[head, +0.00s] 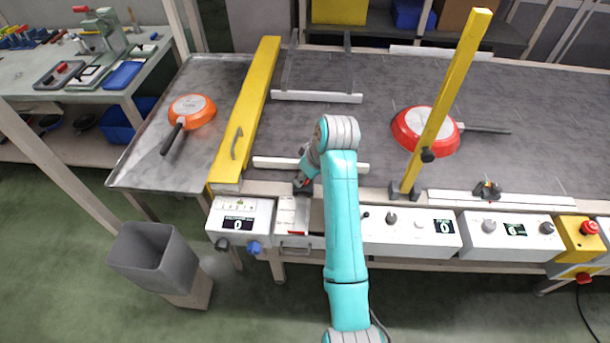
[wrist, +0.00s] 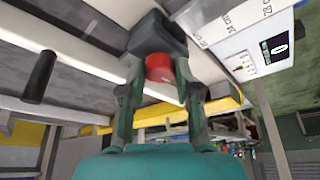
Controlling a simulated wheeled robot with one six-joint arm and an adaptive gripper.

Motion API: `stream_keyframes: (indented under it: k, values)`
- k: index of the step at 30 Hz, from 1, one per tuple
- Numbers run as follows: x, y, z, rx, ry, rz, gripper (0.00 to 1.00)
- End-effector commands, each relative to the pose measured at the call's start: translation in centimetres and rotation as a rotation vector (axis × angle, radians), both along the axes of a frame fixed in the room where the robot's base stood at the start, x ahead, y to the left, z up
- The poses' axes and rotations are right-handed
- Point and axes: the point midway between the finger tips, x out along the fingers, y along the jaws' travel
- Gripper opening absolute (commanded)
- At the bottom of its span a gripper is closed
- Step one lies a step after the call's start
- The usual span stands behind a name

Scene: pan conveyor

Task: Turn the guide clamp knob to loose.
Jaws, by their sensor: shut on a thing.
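The guide clamp knob is a red, short round knob (wrist: 158,67) on a black clamp block (wrist: 157,36) in the wrist view. My gripper (wrist: 159,90) has one finger on each side of the knob and is shut on it. In the head view my gripper (head: 306,178) reaches down to the black clamp (head: 302,190) at the conveyor's front edge, by the near white guide rail (head: 265,162). The knob is mostly hidden there by the gripper. I cannot tell its turn angle.
A yellow gate bar (head: 262,85) with a handle stands left of the arm, and a yellow post (head: 455,85) stands right. White control panels (head: 400,230) line the front. A grey bin (head: 150,255) stands front left.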

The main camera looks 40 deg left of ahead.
Motion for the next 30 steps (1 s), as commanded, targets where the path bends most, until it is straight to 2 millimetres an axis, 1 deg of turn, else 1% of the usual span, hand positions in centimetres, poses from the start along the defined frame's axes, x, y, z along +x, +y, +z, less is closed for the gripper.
stream_keyframes:
  k: [6,18,19,20,21,22,30]
  values:
    - [0.01,-0.07,-0.08,-0.003,0.002,0.038,0.0]
    - [0.01,-0.08,-0.1,-0.003,0.002,0.044,0.0]
    - [0.02,-0.09,-0.11,-0.004,0.002,0.044,0.35]
    - [0.01,-0.09,-0.11,-0.004,0.002,0.044,0.42]
    - [0.01,-0.08,-0.11,-0.003,0.002,0.043,0.52]
    - [0.01,-0.08,-0.1,-0.003,0.002,0.043,0.58]
    - [0.03,-0.04,-0.02,-0.002,0.001,0.043,0.58]
